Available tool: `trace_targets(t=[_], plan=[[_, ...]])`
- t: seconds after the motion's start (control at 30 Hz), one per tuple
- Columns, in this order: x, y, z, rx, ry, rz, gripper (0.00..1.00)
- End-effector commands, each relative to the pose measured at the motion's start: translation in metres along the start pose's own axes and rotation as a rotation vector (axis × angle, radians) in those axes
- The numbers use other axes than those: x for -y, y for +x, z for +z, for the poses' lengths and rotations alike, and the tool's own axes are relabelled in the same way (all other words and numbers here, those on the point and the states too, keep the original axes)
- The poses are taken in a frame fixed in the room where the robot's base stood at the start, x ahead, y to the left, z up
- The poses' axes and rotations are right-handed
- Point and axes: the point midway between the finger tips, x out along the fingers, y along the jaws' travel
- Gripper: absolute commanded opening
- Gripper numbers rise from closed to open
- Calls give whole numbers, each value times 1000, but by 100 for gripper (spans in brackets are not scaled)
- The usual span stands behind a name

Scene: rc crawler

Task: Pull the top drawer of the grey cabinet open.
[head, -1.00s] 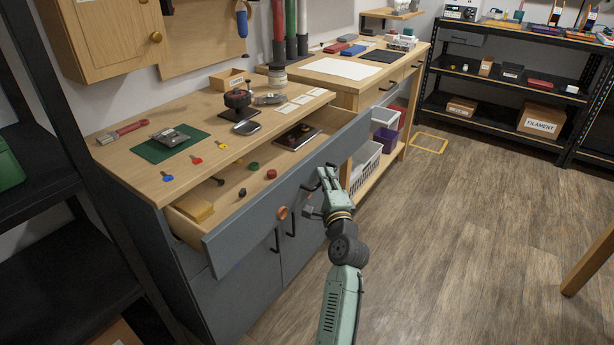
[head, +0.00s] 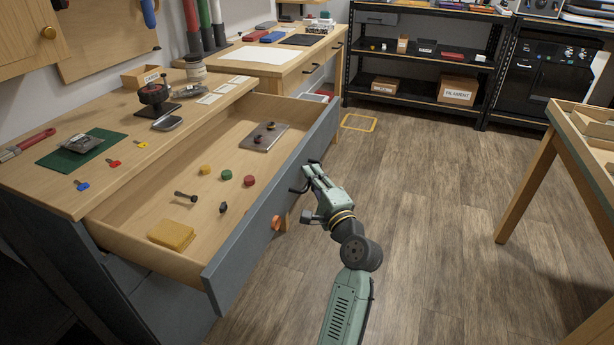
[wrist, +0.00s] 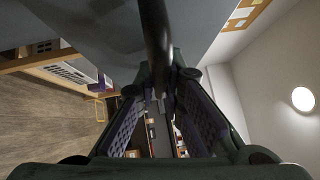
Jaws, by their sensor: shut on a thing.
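The grey cabinet's top drawer (head: 262,218) stands far out in the head view, its grey front toward my arm and its wooden inside showing. My gripper (head: 307,180) is at the outer face of the drawer front, shut on the dark bar handle. In the wrist view the handle (wrist: 156,45) runs between the two fingers of my gripper (wrist: 158,100), with the grey drawer front (wrist: 90,35) beside it. The fingers partly hide the handle in the head view.
The drawer holds a yellow sponge-like block (head: 171,234), a grey plate (head: 264,137) and several small knobs. The cabinet top (head: 60,185) carries tools and keys. A wooden table (head: 590,150) stands at right. The floor (head: 440,220) between is clear.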

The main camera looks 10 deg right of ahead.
Motion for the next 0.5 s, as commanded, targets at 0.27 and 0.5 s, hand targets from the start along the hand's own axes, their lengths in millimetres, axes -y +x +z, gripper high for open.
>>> trace_targets(t=[0.27,0.5], plan=[[-1,0,1,3,3,3,0],[-1,0,0,1,2,2,25]])
